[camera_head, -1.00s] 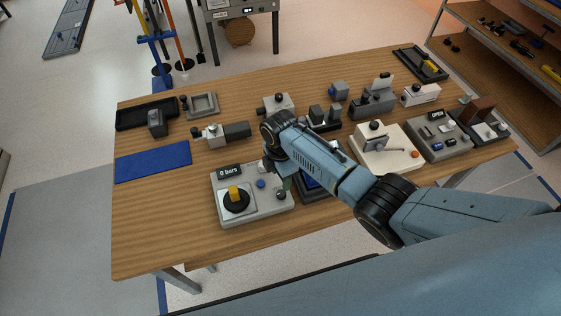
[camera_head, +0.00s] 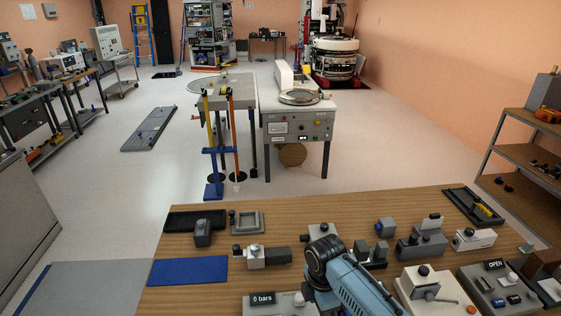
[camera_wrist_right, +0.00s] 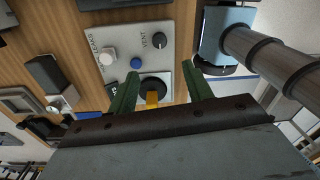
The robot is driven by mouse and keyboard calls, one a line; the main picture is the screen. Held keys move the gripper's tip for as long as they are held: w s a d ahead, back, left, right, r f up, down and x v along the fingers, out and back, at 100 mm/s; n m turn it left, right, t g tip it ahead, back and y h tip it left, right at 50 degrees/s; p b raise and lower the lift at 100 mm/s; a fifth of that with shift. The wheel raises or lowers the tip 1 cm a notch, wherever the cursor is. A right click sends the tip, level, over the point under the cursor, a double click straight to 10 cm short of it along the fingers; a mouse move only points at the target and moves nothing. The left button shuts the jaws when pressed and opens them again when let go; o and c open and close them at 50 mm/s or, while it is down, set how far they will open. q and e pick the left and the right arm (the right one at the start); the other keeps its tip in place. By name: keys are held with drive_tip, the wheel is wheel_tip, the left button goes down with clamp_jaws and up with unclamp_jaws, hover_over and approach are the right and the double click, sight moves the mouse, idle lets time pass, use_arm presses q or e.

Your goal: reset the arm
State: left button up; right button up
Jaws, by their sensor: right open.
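My right arm reaches over the bench in the head view, and its gripper is hidden below the lower edge there. In the right wrist view my right gripper (camera_wrist_right: 160,70) shows two green fingers, spread apart with nothing held. They are over a grey control box (camera_wrist_right: 180,22) with a black dial bearing a yellow handle (camera_wrist_right: 152,98), a blue button (camera_wrist_right: 135,63), a white button (camera_wrist_right: 106,56) and a black knob (camera_wrist_right: 160,40) marked VENT. In the head view the box's display (camera_head: 263,298) reads "0 bars". I cannot tell whether the fingers touch the dial. My left gripper is not in view.
The wooden bench (camera_head: 200,270) holds a blue mat (camera_head: 188,270), a black tray (camera_head: 180,222), a vise-like block (camera_head: 262,256), a cream box (camera_head: 418,282) and an "OPEN" panel (camera_head: 495,265). A shelf (camera_head: 525,155) stands at right. Open floor lies behind the bench.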

drive_tip(key=s+f+m+y, duration=0.1)
drive_tip(key=s+f+m, duration=0.1)
drive_tip(key=s+m, duration=0.3)
drive_tip(key=s+d+r+m+t, duration=0.1)
drive_tip(key=s+d+r+m, duration=0.25)
drive_tip(key=s, duration=0.35)
drive_tip(key=s+d+r+m+t, duration=0.2)
drive_tip(key=s+d+r+m, duration=0.1)
drive_tip(key=s+m, duration=0.3)
drive_tip(key=s+d+r+m+t, duration=0.1)
drive_tip(key=s+d+r+m, duration=0.25)
drive_tip(key=s, duration=0.45)
wheel_tip(320, 180, down, 32)
drive_tip(key=a+g+b, duration=0.1)
drive_tip(key=b, duration=0.7)
drive_tip(key=s+d+f+b, duration=0.1)
drive_tip(key=s+f+b, duration=0.3)
drive_tip(key=s+f, duration=0.4)
drive_tip(key=s+d+f+g+h+b, duration=0.1)
drive_tip(key=s+f+b, duration=0.3)
drive_tip(key=s+f, duration=0.5)
wheel_tip(320, 180, down, 7)
drive_tip(key=shift+s+d+r+g, duration=0.1)
drive_tip(key=shift+s+d+g, duration=0.2)
drive_tip(key=shift+d, duration=0.15)
